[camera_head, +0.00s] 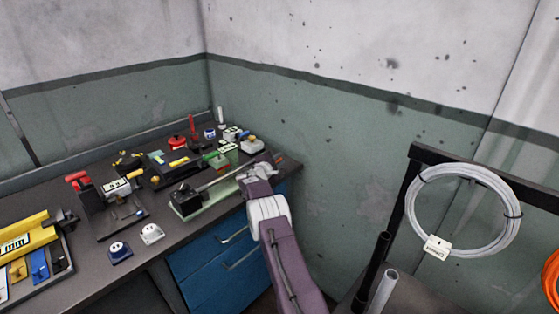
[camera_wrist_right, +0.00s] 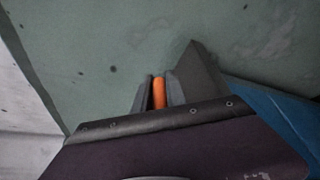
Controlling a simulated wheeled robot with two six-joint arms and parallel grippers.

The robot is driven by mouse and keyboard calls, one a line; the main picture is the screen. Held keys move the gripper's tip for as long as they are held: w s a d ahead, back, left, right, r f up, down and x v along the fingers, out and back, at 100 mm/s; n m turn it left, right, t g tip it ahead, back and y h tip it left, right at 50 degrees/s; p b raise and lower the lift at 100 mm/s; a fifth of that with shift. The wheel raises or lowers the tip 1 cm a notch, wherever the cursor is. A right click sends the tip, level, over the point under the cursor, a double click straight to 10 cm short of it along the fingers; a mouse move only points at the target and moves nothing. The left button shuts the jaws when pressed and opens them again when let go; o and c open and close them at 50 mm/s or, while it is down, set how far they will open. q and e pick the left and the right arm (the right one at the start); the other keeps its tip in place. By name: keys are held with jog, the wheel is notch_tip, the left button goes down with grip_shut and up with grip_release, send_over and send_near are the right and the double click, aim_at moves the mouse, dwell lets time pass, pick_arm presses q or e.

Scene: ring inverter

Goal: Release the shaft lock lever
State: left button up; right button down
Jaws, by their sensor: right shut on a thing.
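My right gripper (camera_head: 258,170) is at the right end of the bench, beside the green-based fixture (camera_head: 208,204). A long grey shaft (camera_head: 223,178) runs from the fixture's dark block (camera_head: 186,195) toward the gripper. In the right wrist view, the two fingers of the right gripper (camera_wrist_right: 159,92) are close together on a slim orange piece (camera_wrist_right: 159,93), which looks like a lever handle. The rest of that piece is hidden, and in the head view the gripper covers it. My left gripper is not in view.
Small tools and parts crowd the bench behind the fixture, including a red-topped stand (camera_head: 178,143). A red-handled device (camera_head: 78,182) stands to the left. Blue drawers (camera_head: 215,265) are below. The green wall (camera_head: 330,180) is close on the right.

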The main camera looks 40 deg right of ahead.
dwell(0.6)
jog(key=shift+w+r+p, duration=0.1)
jog(key=shift+r+p, duration=0.3)
jog(key=shift+p, duration=0.45)
jog(key=shift+w+n+p, duration=0.15)
jog(key=shift+n+p, duration=0.35)
jog(key=shift+f, duration=0.15)
jog(key=c, duration=1.4)
grip_release()
jog(key=shift+o, duration=0.2)
jog(key=shift+a, duration=0.1)
jog(key=b+v, duration=0.1)
jog(key=v, duration=0.8)
jog(key=shift+w+b, duration=0.1)
jog(key=shift+b, duration=0.25)
